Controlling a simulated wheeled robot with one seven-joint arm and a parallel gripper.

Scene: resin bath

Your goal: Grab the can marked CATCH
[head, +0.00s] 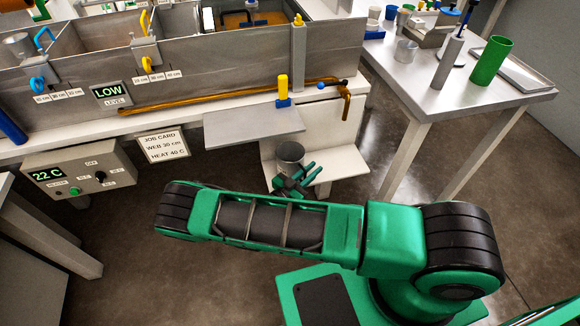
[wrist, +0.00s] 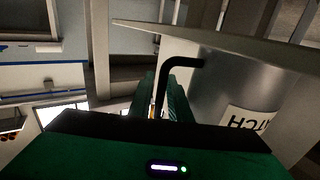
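The can marked CATCH (head: 290,153) is a grey metal cylinder on the low white ledge below the bath. In the wrist view the can (wrist: 215,85) is close at the right, its CATCH label upside down and partly cut off. A black bent handle (wrist: 183,62) reaches from its side toward my fingers. My gripper (head: 312,171) is beside the can, at its lower right in the head view. In the wrist view my green gripper fingers (wrist: 162,82) stand apart on either side of the handle's downward part, with a narrow gap showing. Contact with the handle is unclear.
A grey plate (head: 250,127) juts out just above and behind the can. The white ledge (head: 340,170) has bare room right of it. A brass pipe (head: 220,97) runs along the bath front. A side table (head: 440,103) with a green cylinder (head: 491,60) stands at right.

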